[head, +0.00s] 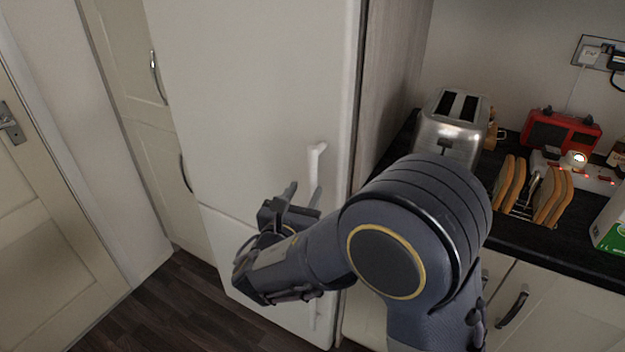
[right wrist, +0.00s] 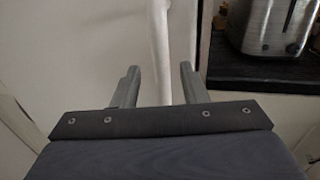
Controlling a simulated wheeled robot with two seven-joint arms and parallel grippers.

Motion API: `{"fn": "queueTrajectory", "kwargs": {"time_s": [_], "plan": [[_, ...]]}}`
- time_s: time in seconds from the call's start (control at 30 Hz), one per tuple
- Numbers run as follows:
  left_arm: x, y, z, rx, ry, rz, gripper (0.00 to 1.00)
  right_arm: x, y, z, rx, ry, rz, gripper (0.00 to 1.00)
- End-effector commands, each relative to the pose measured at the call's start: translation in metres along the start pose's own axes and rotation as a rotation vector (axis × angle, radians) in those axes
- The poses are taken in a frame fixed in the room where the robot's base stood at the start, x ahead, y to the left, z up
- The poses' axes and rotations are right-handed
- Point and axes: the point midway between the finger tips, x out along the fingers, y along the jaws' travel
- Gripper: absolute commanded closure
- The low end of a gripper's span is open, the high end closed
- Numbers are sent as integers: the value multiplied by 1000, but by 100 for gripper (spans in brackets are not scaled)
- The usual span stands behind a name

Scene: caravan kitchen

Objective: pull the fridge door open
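The white fridge door (head: 250,90) stands shut in the middle of the head view. Its pale vertical handle (head: 316,162) is near the door's right edge, partly hidden behind my right gripper (head: 303,192). In the right wrist view the handle (right wrist: 160,45) runs down between the two spread fingers of my right gripper (right wrist: 158,80), with gaps on both sides. The fingers are open and not closed on it. I cannot tell how deep the handle sits between them. My left gripper is not in view.
A lower door (head: 225,245) sits under the fridge door. To the right, a black counter (head: 560,245) holds a steel toaster (head: 452,125), toast racks and a red radio (head: 560,132). Tall cream cupboards (head: 150,150) stand left. Dark floor (head: 165,310) is clear there.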

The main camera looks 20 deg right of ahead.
Motion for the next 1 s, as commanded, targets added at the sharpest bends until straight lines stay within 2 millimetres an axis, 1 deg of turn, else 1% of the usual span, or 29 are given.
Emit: {"fn": "queueTrajectory", "kwargs": {"time_s": [0.03, 0.1, 0.2, 0.3, 0.47, 0.7, 0.77, 1.0], "plan": [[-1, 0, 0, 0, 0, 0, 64, 10, -2, 0, 0, 1, -5, 61], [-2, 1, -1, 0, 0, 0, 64, 22, -1, 0, 1, 2, -5, 61], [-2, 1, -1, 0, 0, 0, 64, 38, -2, 0, 2, 3, -6, 61], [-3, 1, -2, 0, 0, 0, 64, 49, -1, 0, 3, 3, -4, 61], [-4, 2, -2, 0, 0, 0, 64, 58, -1, -1, 2, 3, -2, 61], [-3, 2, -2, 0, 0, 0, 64, 59, -1, -1, 3, 4, -2, 61], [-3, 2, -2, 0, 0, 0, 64, 59, -1, -1, 3, 4, -2, 67], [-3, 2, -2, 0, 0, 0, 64, 59, -1, -1, 3, 4, -2, 98]]}}
